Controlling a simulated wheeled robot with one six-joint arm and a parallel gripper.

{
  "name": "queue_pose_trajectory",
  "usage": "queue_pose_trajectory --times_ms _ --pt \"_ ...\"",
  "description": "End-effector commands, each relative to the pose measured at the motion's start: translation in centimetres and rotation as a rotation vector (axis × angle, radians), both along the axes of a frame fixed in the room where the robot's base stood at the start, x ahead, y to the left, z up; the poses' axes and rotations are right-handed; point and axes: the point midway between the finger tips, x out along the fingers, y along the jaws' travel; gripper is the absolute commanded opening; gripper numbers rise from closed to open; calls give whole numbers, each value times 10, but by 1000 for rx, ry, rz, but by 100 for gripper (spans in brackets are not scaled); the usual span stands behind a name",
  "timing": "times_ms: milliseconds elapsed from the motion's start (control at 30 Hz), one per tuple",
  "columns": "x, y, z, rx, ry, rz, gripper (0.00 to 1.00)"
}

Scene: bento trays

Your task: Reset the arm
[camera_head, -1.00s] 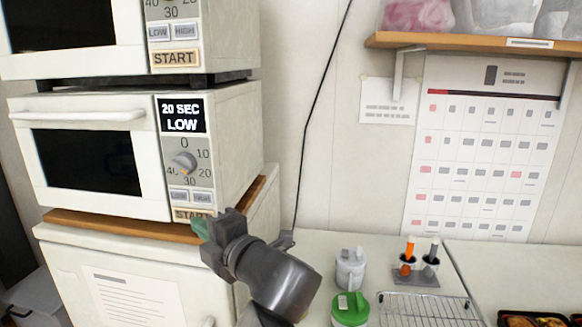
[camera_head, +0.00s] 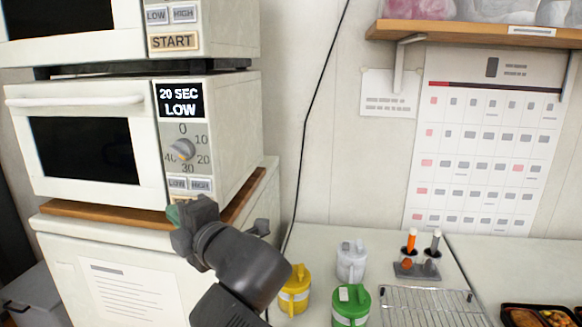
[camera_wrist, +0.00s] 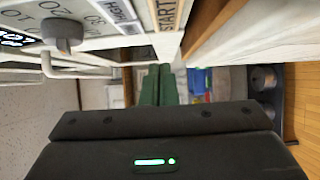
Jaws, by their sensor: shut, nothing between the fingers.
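My gripper (camera_head: 173,214) is at the lower front right of the lower microwave (camera_head: 84,150), just in front of its START button area, which it hides in the head view. In the wrist view the green fingers (camera_wrist: 158,85) are together with nothing between them. The microwave's label reads 20 SEC LOW, and its dial (camera_head: 182,149) sits above the LOW and HIGH buttons. The wrist view shows the dial (camera_wrist: 62,34) and the START button (camera_wrist: 166,14) close by. I cannot tell whether the fingers touch the panel.
An upper microwave (camera_head: 174,41) stands above. A shelf (camera_head: 480,33) hangs at upper right.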

Motion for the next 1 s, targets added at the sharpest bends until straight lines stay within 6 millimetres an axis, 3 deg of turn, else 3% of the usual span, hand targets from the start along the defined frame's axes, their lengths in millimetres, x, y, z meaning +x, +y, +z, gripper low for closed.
queue_pose_trajectory --times_ms 1000 --pt "-8 38 -6 -3 5 12 0"
